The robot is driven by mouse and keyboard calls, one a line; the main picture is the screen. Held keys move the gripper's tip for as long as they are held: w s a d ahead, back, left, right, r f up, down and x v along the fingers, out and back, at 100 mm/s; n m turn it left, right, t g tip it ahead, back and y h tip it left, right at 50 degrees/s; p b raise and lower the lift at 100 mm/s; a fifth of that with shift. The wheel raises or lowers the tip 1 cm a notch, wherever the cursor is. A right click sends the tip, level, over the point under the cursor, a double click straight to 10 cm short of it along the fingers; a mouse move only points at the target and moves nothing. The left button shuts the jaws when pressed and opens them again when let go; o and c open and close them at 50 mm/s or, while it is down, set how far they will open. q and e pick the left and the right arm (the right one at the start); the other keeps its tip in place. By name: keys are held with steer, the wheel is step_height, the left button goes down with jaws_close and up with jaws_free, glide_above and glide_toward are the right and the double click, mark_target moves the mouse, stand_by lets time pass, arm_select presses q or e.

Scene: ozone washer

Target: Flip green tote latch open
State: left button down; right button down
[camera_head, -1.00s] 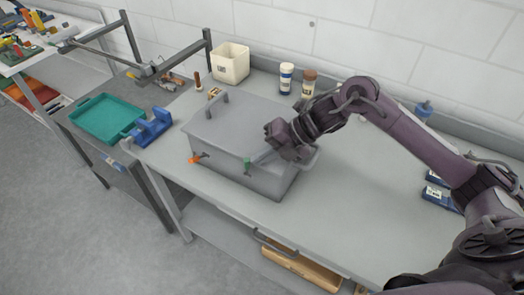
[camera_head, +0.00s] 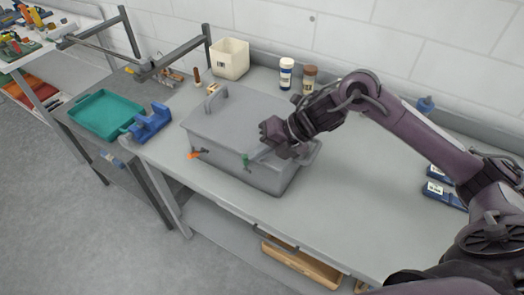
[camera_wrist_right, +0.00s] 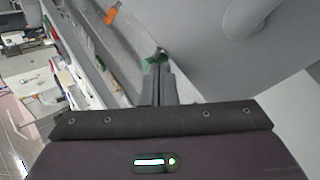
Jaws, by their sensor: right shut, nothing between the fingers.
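A grey lidded tote (camera_head: 230,150) stands on the workbench, its lid down. On its front side are an orange latch (camera_head: 197,154) at the left and a green latch (camera_head: 246,160) nearer the right. My right gripper (camera_head: 252,161) reaches in from the right, shut and empty, its fingertips at the green latch. In the right wrist view the closed fingertips (camera_wrist_right: 157,68) are right by the green latch (camera_wrist_right: 157,60), partly covering it; I cannot tell whether they touch. The orange latch (camera_wrist_right: 112,15) also shows there. My left gripper is not in view.
A cream bin (camera_head: 230,59), a white-blue bottle (camera_head: 286,73) and a brown-capped bottle (camera_head: 309,78) stand behind the tote. A blue holder (camera_head: 150,122) and a teal tray (camera_head: 105,114) lie to the left. The bench's front right is clear.

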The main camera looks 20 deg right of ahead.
steer(key=s+a+b, duration=0.1)
steer(key=a+t+h, duration=0.1)
steer(key=s+a+n+h+b, duration=0.1)
steer(key=shift+s+a+f+b, duration=0.3)
steer(key=shift+s+f, duration=0.05)
stand_by(0.3)
steer(key=shift+w+d+f+b, duration=0.2)
steer(key=shift+w+d+b, duration=0.25)
steer(key=shift+d, duration=0.15)
